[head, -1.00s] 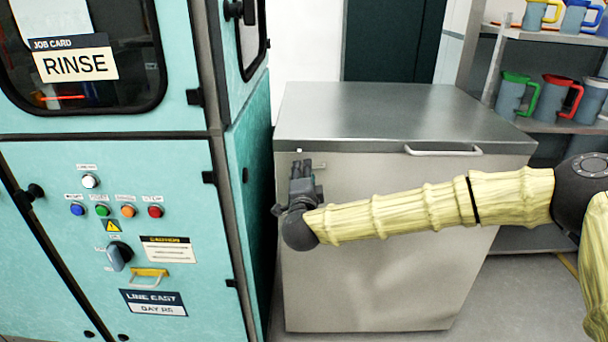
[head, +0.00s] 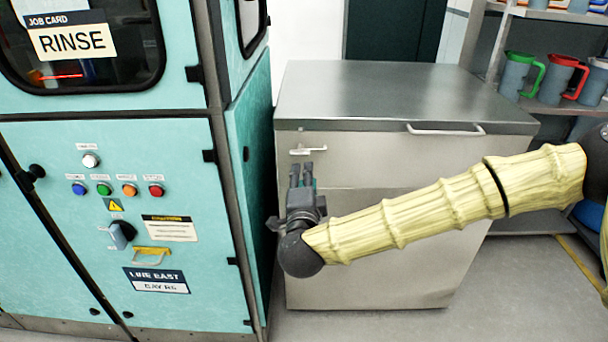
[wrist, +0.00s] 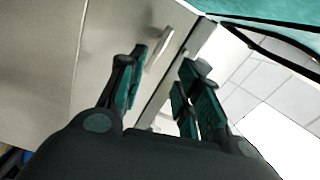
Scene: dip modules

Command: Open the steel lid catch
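The steel lid catch (head: 309,151) is a small pale lever high on the left of the steel chest's front (head: 400,160), just below the lid (head: 390,98). It lies roughly level in the head view. My gripper (head: 301,167) points upward, with its fingertips just below the catch in that picture. In the wrist view the catch (wrist: 159,48) is a pale bar beyond and between the fingertips (wrist: 164,58). The two fingers stand apart with nothing between their pads. I cannot tell any contact with the catch.
A teal machine (head: 180,160) with buttons and a knob stands close on the left of the chest. A bar handle (head: 446,130) is on the lid's front edge. A shelf (head: 545,110) with jugs is at the back right. Floor in front is clear.

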